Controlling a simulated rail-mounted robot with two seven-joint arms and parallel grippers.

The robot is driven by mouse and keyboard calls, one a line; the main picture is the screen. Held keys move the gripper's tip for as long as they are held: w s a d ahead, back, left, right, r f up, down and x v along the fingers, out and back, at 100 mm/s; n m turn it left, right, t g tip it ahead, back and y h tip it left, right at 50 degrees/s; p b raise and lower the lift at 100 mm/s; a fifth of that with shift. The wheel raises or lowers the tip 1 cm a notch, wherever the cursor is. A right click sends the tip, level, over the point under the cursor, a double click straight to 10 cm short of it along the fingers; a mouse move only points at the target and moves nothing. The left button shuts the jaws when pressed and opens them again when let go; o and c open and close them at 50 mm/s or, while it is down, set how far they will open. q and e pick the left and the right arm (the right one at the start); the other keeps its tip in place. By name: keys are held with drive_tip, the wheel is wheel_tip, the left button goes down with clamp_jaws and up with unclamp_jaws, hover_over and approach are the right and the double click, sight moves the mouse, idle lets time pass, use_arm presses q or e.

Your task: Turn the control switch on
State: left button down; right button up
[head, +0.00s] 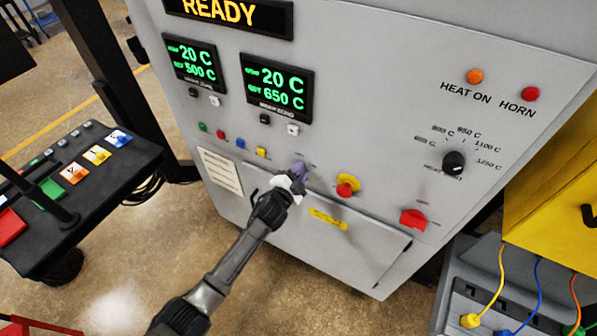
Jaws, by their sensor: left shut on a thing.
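The furnace's grey control panel (365,120) fills the middle of the head view. My left gripper (299,174) comes in from the lower left and reaches the panel's lower middle. It is shut on the control switch, which sits left of the red mushroom button. The fingers and wrist hide most of the switch, so its exact angle cannot be told. A small label above it is too small to read. My right gripper is not in view.
A red mushroom button on a yellow ring (347,185) is close to the right of the gripper. A red rotary switch (413,219) and a black heat knob (454,162) lie farther right. Small coloured buttons sit left. A black console (100,190) stands at left.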

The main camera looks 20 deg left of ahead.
use_arm(q)
drive_tip(key=shift+f+m, duration=0.1)
drive_tip(key=shift+m, duration=0.6)
drive_tip(key=c, duration=1)
unclamp_jaws()
drive_tip(key=shift+s, duration=0.15)
drive_tip(key=s+a, duration=0.2)
drive_tip(key=s, duration=1.1)
drive_tip(key=shift+s+a+b, duration=0.15)
drive_tip(key=shift+s+b, duration=0.05)
drive_tip(key=shift+b, duration=0.2)
